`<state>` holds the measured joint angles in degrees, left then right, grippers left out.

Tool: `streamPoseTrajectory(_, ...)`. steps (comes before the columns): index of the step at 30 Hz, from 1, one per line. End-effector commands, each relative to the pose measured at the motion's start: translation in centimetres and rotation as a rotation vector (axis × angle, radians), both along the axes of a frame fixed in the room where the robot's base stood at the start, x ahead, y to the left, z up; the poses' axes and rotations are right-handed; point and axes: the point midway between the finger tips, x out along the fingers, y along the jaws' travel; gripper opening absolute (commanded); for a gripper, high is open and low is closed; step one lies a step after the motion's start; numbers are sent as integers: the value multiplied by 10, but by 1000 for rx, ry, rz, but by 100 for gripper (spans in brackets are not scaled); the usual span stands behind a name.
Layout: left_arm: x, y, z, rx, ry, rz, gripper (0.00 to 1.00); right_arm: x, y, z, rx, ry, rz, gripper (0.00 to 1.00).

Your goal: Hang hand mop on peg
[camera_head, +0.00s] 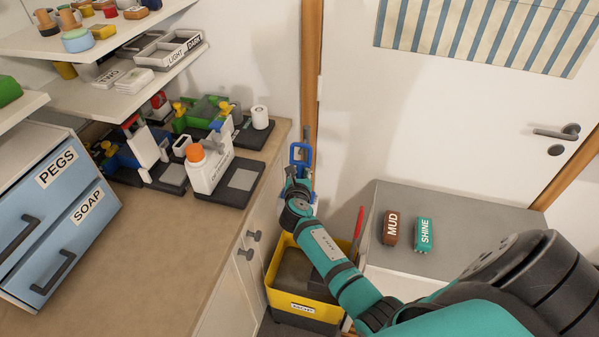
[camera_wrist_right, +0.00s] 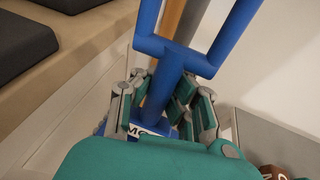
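The hand mop shows as a blue loop handle (camera_head: 299,154) near the wooden door frame in the head view. In the right wrist view, its blue forked handle and shaft (camera_wrist_right: 163,82) run between my fingers, with part of a white "MO" label below. My right gripper (camera_head: 298,184) is at the shaft below the loop, with fingers (camera_wrist_right: 163,98) closed in around it from both sides. The mop's lower end is hidden by my gripper and arm. No wall peg can be made out. My left gripper is not in view.
A yellow bucket (camera_head: 273,284) stands on the floor below my right arm, with a red stick (camera_head: 358,230) beside it. The counter (camera_head: 150,250) holds PEGS and SOAP drawers (camera_head: 55,215) and several stations.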

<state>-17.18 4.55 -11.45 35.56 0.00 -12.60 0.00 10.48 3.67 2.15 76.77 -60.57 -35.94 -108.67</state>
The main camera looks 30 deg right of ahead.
Motion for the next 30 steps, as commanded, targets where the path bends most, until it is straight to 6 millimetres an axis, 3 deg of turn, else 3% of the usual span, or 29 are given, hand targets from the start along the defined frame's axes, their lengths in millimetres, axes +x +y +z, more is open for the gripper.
streamPoseTrajectory(10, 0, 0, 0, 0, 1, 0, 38, 0, 0, 1, 0, -1, 0, 0)
streamPoseTrajectory(15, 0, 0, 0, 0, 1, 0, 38, 0, 0, 1, 0, -1, 0, 24)
streamPoseTrajectory(18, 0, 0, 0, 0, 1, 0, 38, 0, 0, 0, 0, -1, 0, 33)
streamPoseTrajectory(26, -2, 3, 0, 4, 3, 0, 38, -2, 1, -1, 1, 2, 0, 33)
streamPoseTrajectory(30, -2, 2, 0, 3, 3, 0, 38, -12, 9, 3, 2, 0, 1, 33)
